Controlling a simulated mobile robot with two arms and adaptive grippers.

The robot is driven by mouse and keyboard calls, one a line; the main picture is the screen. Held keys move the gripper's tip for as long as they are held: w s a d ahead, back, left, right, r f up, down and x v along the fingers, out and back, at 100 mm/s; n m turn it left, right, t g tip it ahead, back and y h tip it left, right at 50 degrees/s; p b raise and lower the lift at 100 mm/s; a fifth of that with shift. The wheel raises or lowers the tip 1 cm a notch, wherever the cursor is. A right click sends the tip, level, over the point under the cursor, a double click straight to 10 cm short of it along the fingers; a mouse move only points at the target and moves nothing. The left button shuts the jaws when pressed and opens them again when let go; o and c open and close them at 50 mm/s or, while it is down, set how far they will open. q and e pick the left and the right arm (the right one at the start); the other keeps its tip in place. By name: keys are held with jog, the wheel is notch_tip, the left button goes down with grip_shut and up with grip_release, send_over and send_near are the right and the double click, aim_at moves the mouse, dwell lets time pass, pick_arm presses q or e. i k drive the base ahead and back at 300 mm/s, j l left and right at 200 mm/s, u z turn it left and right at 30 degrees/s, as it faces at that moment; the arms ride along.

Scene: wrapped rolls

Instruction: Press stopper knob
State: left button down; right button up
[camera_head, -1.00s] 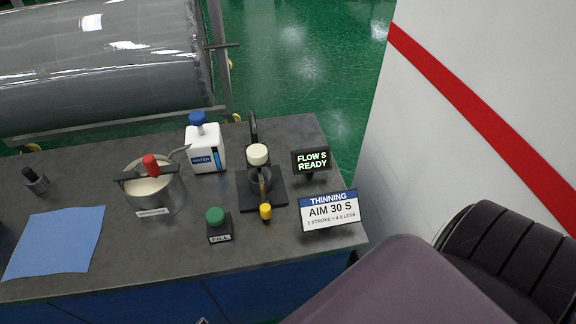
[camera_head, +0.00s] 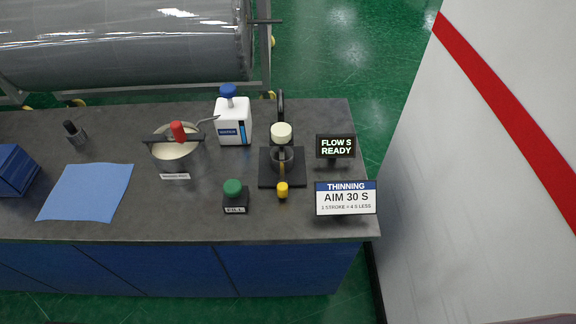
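A small yellow knob (camera_head: 282,189) sits at the front of a black stand (camera_head: 267,180) on the grey bench. The stand holds a cup-like part with a cream round top (camera_head: 281,131) above it. A green knob (camera_head: 233,187) on a black base labelled "FILL" stands to its left. Which of these is the stopper knob is not marked. Neither of my grippers is in view.
A white wall (camera_head: 470,200) rises at the right.

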aim_at(282, 186)
jog(key=k+j+u, duration=0.25)
jog(key=k, duration=0.25)
jog(key=k+j+u, duration=0.3)
jog(key=k, duration=0.15)
